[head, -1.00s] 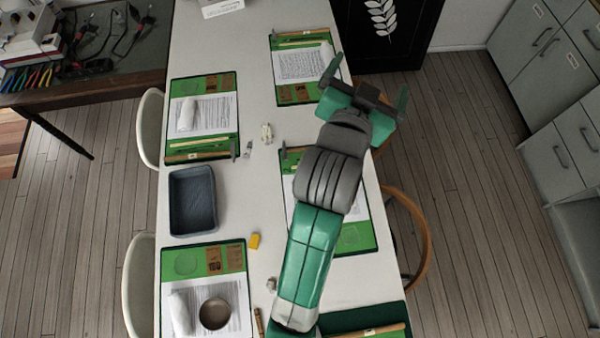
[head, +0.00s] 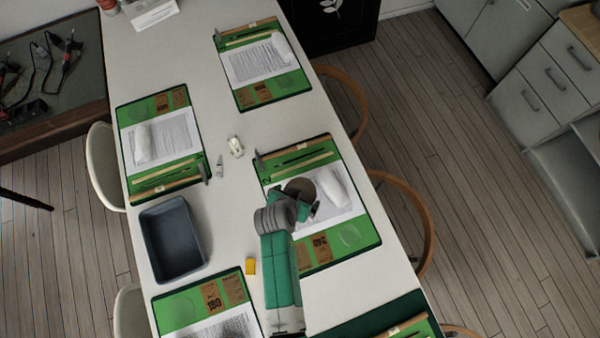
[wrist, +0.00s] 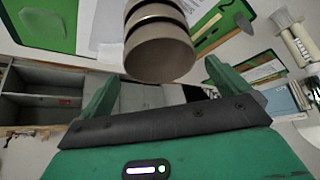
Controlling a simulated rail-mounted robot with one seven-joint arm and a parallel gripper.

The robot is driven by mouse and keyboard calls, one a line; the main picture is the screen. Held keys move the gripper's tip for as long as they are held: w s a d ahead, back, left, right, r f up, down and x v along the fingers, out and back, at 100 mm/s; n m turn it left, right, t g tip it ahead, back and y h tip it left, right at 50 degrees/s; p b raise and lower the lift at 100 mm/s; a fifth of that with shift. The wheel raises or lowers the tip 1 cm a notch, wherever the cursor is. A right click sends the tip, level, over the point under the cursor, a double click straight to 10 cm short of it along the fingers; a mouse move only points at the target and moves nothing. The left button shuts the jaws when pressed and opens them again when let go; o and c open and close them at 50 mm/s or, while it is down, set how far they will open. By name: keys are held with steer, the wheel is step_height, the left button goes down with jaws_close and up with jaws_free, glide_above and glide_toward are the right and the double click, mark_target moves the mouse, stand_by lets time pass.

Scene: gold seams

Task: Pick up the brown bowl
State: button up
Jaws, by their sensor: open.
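A brown bowl (head: 328,184) stands on the right-hand green mat, beside a white roll, partly hidden by my gripper in the head view. The wrist view shows a brown rounded bowl (wrist: 160,50) with dark bands, just ahead of and between my fingers; its upper part is cut off by the frame edge. My gripper (head: 308,205) is close to the bowl on its near side, fingers apart. In the wrist view my gripper (wrist: 157,74) has a green finger on each side. I cannot tell whether either finger touches the bowl.
A dark blue-grey tray (head: 147,250) stands at the table's left. Small white items (head: 236,147) lie mid-table. Other green mats carry papers and rolls. Wooden chairs (head: 410,215) line the right edge.

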mark_target(304, 188)
steer(key=x, duration=0.5)
steer(key=shift+w+d+r+b, duration=0.1)
steer(key=shift+b, duration=0.25)
steer(key=c, duration=0.9)
steer(key=shift+r, duration=0.15)
steer(key=shift+r, duration=0.25)
steer(key=r, duration=0.3)
steer(key=shift+s+p, duration=0.3)
steer(key=s, duration=0.5)
steer(key=s+d+r, duration=0.1)
steer(key=s, duration=0.9)
steer(key=shift+s+d+r+p, duration=0.15)
steer(key=shift+d+r+p, duration=0.05)
steer(key=shift+d+p, duration=0.1)
